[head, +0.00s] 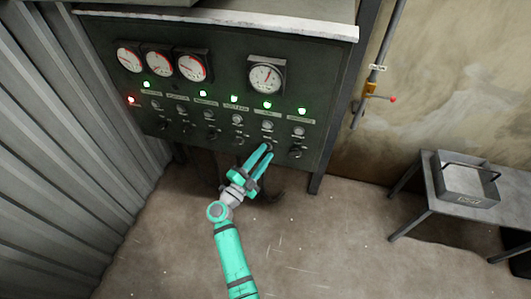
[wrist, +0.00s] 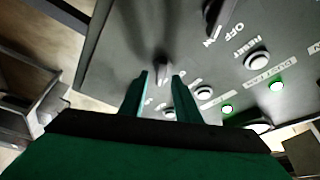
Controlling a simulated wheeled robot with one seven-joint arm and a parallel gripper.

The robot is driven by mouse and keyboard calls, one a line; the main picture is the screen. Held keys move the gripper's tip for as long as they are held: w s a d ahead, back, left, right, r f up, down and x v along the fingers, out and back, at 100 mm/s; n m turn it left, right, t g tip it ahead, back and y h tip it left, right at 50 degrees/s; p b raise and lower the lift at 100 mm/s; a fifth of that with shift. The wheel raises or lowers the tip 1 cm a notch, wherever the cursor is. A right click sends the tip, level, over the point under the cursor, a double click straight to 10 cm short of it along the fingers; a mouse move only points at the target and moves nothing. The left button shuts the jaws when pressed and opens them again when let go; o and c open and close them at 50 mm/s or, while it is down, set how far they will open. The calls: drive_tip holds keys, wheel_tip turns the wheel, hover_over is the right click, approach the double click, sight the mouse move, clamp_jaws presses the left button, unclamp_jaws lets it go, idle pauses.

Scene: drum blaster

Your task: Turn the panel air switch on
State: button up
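The dark control panel (head: 225,105) has a row of black rotary switches along its lower part. My gripper (head: 268,149) reaches up to the switch second from the right, whose knob is mostly hidden behind the fingertips. In the wrist view my two fingers (wrist: 160,84) are apart, with a dark switch knob (wrist: 162,68) standing between and just beyond their tips. I cannot tell whether they touch it. The label for this switch is too blurred or covered to read, so I cannot confirm it is the panel air switch.
The rightmost switch (head: 295,152) is close beside my gripper. White reset buttons (head: 267,126) and green lamps (head: 267,105) sit above the switches; one lamp (head: 131,100) at far left is red. A table (head: 435,180) bearing a metal tray (head: 468,198) stands at right.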

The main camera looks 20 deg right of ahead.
drive_tip(key=v, duration=0.9)
drive_tip(key=shift+s, duration=0.2)
drive_tip(key=s+a+r+n+t+y, duration=0.1)
drive_tip(key=s+a+n+y, duration=0.2)
drive_tip(key=s, duration=0.9)
drive_tip(key=s+a+r+n+t+y, duration=0.1)
drive_tip(key=s+a+n+y, duration=0.3)
drive_tip(key=s+n+y, duration=0.4)
drive_tip(key=s+a+r+n+t+y, duration=0.1)
drive_tip(key=s+a+n+y, duration=0.3)
drive_tip(key=s+n, duration=0.8)
drive_tip(key=s+r+y, duration=0.1)
drive_tip(key=s, duration=0.5)
drive_tip(key=shift+s+a+r+t, duration=0.15)
drive_tip(key=shift+s+a+t, duration=0.1)
drive_tip(key=shift+t, duration=0.05)
